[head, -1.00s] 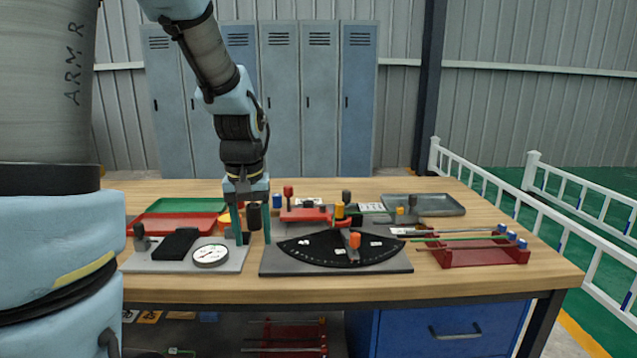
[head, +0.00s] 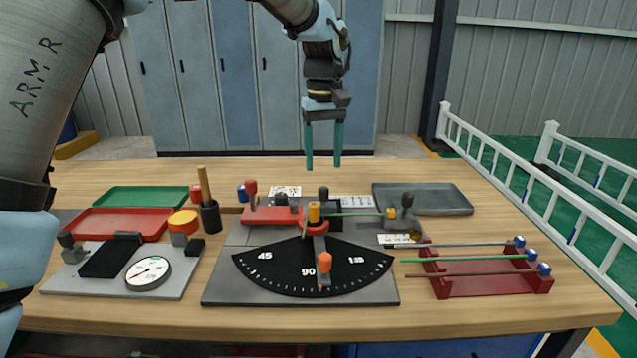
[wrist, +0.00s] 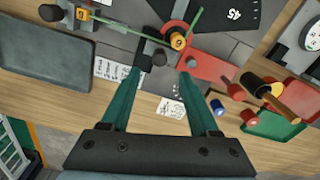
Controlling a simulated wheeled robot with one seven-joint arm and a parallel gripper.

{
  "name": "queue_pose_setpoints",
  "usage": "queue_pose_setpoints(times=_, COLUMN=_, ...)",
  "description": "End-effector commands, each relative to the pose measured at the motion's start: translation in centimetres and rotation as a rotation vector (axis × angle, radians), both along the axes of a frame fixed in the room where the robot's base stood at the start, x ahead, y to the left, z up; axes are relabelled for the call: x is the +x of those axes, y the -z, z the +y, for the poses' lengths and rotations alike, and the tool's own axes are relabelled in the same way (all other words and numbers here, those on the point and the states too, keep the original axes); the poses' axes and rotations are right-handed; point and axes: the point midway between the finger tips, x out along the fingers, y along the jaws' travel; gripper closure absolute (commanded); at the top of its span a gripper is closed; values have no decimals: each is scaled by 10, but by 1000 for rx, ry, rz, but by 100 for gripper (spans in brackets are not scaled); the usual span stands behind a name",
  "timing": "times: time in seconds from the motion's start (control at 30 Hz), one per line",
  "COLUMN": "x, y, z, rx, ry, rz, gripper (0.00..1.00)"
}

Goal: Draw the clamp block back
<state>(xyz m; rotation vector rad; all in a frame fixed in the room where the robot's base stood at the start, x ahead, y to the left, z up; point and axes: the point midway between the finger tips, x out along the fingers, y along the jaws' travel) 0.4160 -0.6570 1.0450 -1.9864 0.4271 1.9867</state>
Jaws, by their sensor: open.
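The bending fixture's grey base plate (head: 225,290) carries a black angle dial, a red lever (head: 262,214) and an orange-topped centre pin. What looks like the clamp block is a dark block (wrist: 150,46) with a black knob, beside the red lever's round end; its knob also shows in the head view (head: 323,192). A bent green rod (head: 360,213) passes the centre pin beside this block. My gripper (head: 324,167) is open and empty, raised above the fixture's far side. In the wrist view its fingertips (wrist: 158,74) straddle the knob in the picture, without visible contact.
A black holder (head: 210,218) with a wooden-handled tool stands left of the fixture. A grey rod stop (head: 407,219) with a knob, a grey tray (head: 425,200) and a red rod rack (head: 485,280) are on the right. Red (head: 120,232) and green trays lie left.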

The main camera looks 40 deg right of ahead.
Motion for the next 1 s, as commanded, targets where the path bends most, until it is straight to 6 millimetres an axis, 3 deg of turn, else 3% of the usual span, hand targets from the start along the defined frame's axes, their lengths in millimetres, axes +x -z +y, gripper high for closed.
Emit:
queue_pose_setpoints(times=0.33, x=0, y=58, z=1, rx=3, ry=-1, rz=1, gripper=38)
queue_pose_setpoints(times=0.53, x=0, y=71, z=1, rx=0, ry=-1, rz=0, gripper=38)
queue_pose_setpoints(times=0.8, x=0, y=72, z=1, rx=-1, ry=-1, rz=-1, gripper=38)
queue_pose_setpoints(times=1.0, x=1, y=72, z=1, rx=-1, ry=-1, rz=-1, gripper=61)
